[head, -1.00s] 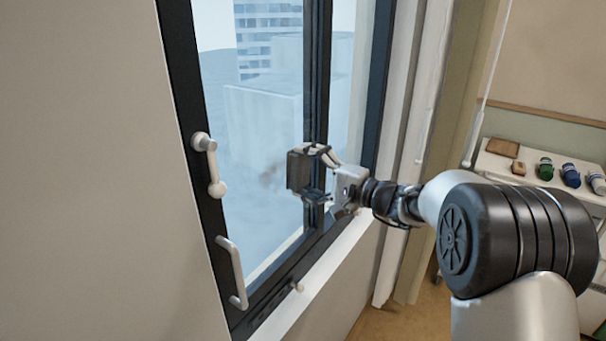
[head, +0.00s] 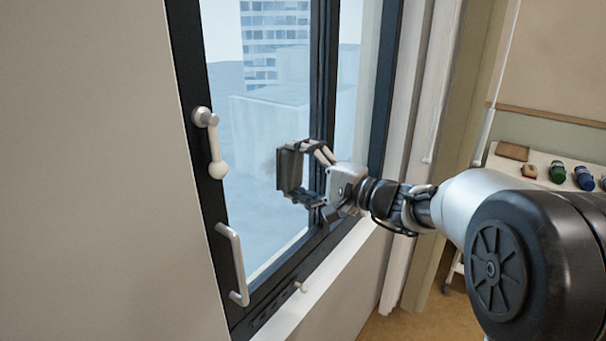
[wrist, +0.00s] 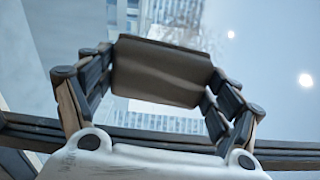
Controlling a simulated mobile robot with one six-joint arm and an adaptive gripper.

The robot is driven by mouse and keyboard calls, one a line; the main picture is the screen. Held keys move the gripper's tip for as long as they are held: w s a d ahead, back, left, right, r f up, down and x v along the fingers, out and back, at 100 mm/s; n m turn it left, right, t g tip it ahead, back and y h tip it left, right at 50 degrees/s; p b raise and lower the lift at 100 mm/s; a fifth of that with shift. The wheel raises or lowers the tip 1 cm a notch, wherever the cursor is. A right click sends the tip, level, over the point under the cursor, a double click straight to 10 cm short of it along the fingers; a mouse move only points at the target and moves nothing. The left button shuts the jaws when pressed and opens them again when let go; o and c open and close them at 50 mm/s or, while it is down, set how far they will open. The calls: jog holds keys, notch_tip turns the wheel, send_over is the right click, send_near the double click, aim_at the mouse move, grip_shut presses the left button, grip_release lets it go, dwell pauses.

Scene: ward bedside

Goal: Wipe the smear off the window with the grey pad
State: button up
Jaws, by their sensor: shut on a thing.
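The grey pad (head: 290,170) is held between the fingers of my gripper (head: 300,173), which is shut on it. The pad is upright in front of the window pane (head: 250,200), with its broad face toward the glass; I cannot tell whether it touches. In the wrist view the pad (wrist: 160,72) spans the space between the two fingers of my gripper (wrist: 160,85). A faint brownish smear (head: 269,166) shows on the glass just left of the pad, partly hidden by it.
The dark window frame has a white lever handle (head: 211,150) and a white pull handle (head: 233,265) on its left side. A dark upright bar (head: 319,80) runs behind my gripper. A white sill (head: 335,265) lies below. Several small items stand on a shelf at right, including a green one (head: 557,171).

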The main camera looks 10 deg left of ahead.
aim_at(290, 161)
jog(key=shift+s+a+b, duration=0.25)
jog(key=shift+s+b, duration=0.1)
jog(key=shift+s, duration=0.15)
jog(key=shift+s+a+b, duration=0.2)
jog(key=shift+s+b, duration=0.1)
jog(key=shift+s, duration=0.2)
jog(key=shift+s+a, duration=0.4)
jog(key=shift+s, duration=0.6)
jog(key=shift+s+a, duration=0.4)
jog(key=shift+s, duration=0.55)
jog(key=shift+s+a, duration=0.4)
jog(key=shift+s, duration=0.6)
jog(key=shift+r+p, duration=0.6)
jog(key=shift+r, duration=0.9)
jog(key=shift+w+d+b, duration=0.1)
jog(key=shift+w+d, duration=0.3)
jog(key=shift+w, duration=0.55)
jog(key=shift+w+d+b, duration=0.1)
jog(key=shift+w+d, duration=0.3)
jog(key=shift+w, duration=0.55)
jog(key=shift+w+d+b, duration=0.1)
jog(key=shift+w+d, duration=0.3)
jog(key=shift+w, duration=0.55)
jog(key=w+d, duration=0.3)
jog(key=w, duration=0.4)
jog(key=shift+p, duration=0.35)
jog(key=shift+f, duration=0.15)
